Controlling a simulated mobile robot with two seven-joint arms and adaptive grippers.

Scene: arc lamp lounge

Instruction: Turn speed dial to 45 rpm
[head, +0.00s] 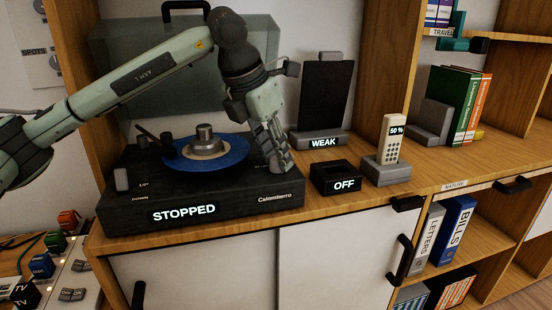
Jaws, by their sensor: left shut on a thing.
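The black record player (228,200) stands on the wooden cabinet, with a lit "STOPPED" label on its front. A blue record (233,146) lies on it under a silver round weight (206,138). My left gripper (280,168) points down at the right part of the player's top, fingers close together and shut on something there. The speed dial is not visible; the gripper covers that spot, so its setting cannot be read. My right gripper is not in view.
A black box (334,177) marked "OFF", a handset (392,140) in a grey dock and a dark panel (325,95) marked "WEAK" stand to the right. The raised clear lid (130,75) is behind my arm. The shelf top further right has free room.

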